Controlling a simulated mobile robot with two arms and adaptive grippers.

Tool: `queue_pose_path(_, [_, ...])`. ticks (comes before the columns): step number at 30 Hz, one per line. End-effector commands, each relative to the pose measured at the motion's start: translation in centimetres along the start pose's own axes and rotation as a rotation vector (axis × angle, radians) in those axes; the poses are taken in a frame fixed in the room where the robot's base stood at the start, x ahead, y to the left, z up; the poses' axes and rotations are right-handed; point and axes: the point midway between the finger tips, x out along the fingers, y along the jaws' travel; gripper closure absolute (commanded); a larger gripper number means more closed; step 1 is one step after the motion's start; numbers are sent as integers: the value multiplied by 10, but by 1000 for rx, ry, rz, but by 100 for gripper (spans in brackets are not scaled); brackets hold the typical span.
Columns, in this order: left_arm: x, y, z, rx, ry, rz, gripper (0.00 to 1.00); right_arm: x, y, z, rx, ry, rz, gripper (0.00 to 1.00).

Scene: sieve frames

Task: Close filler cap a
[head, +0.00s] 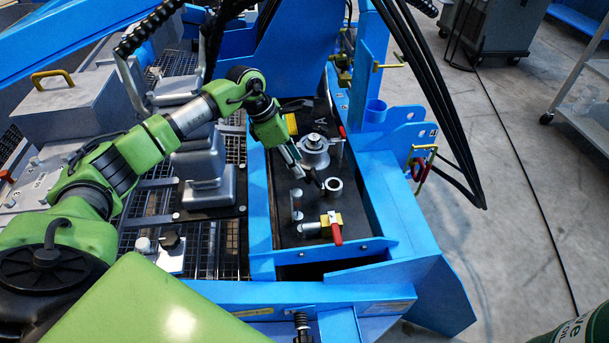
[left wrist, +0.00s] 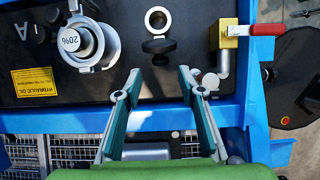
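The filler neck (head: 333,187), a light metal ring with an open centre, stands on the dark tank top; it also shows in the left wrist view (left wrist: 158,19). The black filler cap (left wrist: 158,46) is swung open beside the neck, on the side nearer my gripper. My left gripper (left wrist: 160,92) is open and empty, its two fingers spread, with the cap ahead of the gap between them. In the head view the left gripper (head: 300,170) points down at the tank top near the neck and partly hides the cap area. My right gripper is not in view.
A large round fitting marked 20% (left wrist: 72,41) stands left of the neck in the wrist view. A brass valve with a red handle (head: 336,231) stands near the tank's front. A blue frame wall (head: 390,205) borders the tank. A small upright post (head: 296,200) stands nearby.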

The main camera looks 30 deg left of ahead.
Motion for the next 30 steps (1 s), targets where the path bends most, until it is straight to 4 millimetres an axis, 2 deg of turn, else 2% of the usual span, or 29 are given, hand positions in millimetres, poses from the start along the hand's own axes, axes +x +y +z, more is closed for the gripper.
queue_pose_path(1, [13,-2,0,0,0,-4,64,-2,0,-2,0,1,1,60])
queue_pose_path(3, [26,-1,0,0,-1,-3,64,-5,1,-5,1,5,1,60])
queue_pose_path(9, [53,-1,0,0,-1,-2,64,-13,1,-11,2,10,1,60])
queue_pose_path(14, [61,-1,1,1,-1,-1,64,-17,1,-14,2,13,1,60])
queue_pose_path(22, [61,-1,1,1,-1,0,64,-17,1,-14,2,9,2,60])
queue_pose_path(26, [61,-1,1,1,-1,-1,98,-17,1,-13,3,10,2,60])
queue_pose_path(30, [61,-1,1,1,-1,-1,100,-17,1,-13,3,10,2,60])
